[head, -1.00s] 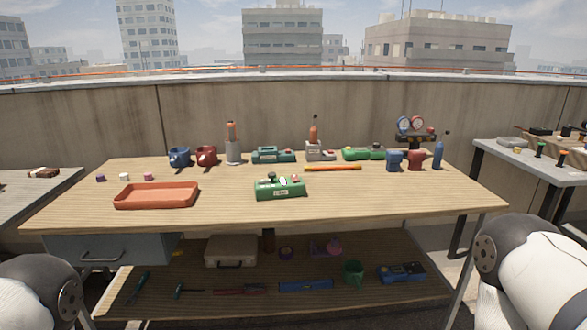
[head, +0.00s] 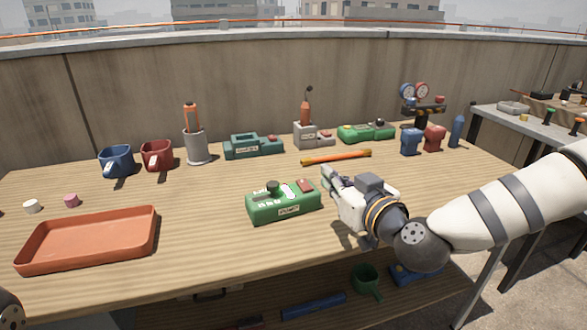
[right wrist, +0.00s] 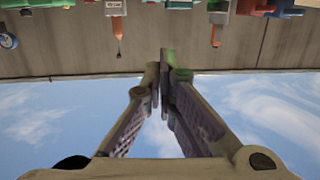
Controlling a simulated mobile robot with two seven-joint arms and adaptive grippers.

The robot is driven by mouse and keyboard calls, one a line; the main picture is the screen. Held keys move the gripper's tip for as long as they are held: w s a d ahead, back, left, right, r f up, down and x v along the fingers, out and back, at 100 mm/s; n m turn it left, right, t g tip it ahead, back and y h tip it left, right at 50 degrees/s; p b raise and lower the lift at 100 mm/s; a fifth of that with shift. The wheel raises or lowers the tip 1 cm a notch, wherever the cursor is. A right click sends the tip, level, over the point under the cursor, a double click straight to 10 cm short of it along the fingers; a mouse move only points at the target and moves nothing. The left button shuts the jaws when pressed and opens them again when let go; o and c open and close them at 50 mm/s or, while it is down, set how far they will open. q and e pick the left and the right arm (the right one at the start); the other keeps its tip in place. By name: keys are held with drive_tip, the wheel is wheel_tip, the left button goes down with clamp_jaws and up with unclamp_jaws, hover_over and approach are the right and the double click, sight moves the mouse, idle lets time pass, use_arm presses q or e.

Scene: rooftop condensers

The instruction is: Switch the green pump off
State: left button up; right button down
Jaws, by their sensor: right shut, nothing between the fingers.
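A green box-shaped unit (head: 283,207) sits near the middle of the workbench, with a black knob, a pale oval part and a red rocker on top and a label too small to read on its front. Another green unit (head: 366,132) with a dark knob stands farther back. I cannot tell from the labels which is the pump. My right gripper (head: 325,173) is shut and empty, above the bench just right of the near green unit and apart from it. Its closed fingers (right wrist: 161,78) show in the right wrist view, which looks upside down toward the wall and sky. My left gripper is out of view.
An orange tray (head: 90,241) lies at the front left. Blue and red mugs, a grey holder (head: 196,147), a teal unit (head: 253,146) and a grey unit (head: 313,135) stand behind. An orange bar (head: 336,157) lies behind my gripper. Bench space left of the near green unit is clear.

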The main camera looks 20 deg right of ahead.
drive_tip(key=b, duration=0.2)
hover_over(309, 187)
drive_tip(key=s, duration=0.1)
drive_tip(key=shift+f, duration=0.75)
drive_tip(key=shift+w+f, duration=0.2)
drive_tip(key=shift+f, duration=0.45)
drive_tip(key=shift+w+f, duration=0.2)
drive_tip(key=shift+f, duration=0.4)
drive_tip(key=shift+w+f+b, duration=0.1)
drive_tip(key=shift+f+b, duration=0.25)
drive_tip(key=shift+f, duration=0.15)
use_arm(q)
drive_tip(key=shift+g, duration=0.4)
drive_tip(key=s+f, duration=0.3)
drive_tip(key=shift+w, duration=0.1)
